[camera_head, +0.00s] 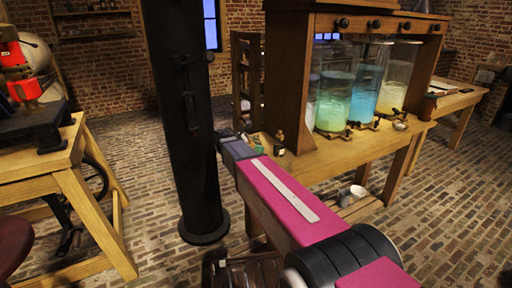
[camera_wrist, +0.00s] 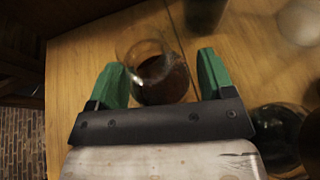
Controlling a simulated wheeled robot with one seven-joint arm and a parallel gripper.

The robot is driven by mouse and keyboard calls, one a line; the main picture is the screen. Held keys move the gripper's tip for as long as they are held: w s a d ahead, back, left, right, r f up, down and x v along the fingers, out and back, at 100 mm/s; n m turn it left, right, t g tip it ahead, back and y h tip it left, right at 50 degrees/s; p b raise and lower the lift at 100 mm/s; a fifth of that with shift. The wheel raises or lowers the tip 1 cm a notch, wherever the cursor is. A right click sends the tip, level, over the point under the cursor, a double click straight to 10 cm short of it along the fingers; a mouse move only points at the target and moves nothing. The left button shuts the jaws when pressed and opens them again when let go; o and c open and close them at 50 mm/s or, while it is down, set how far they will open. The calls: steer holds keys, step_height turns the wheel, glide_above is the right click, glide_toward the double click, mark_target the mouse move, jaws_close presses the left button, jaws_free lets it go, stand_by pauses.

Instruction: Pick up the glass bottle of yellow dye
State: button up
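In the wrist view, my gripper (camera_wrist: 160,64) has its two green fingers spread wide. A round clear glass vessel with dark brownish contents (camera_wrist: 165,78) stands on the wooden table just ahead, in the gap between the fingertips. Neither finger appears to touch it. I cannot tell whether it is the bottle of yellow dye; no yellow shows in it. In the head view, my gripper (camera_head: 255,140) is at the left end of the wooden bench. A small bottle (camera_head: 279,144) stands close to its right there.
A dark round glass object (camera_wrist: 278,135) is close to the right of my gripper. A dark green object (camera_wrist: 205,12) stands behind. The bench (camera_head: 340,153) carries large jars of green and blue liquid (camera_head: 334,100). A black column (camera_head: 180,110) rises left of my arm.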

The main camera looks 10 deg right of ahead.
steer(key=c, duration=0.8)
steer(key=shift+o, duration=0.2)
steer(key=shift+r, duration=0.2)
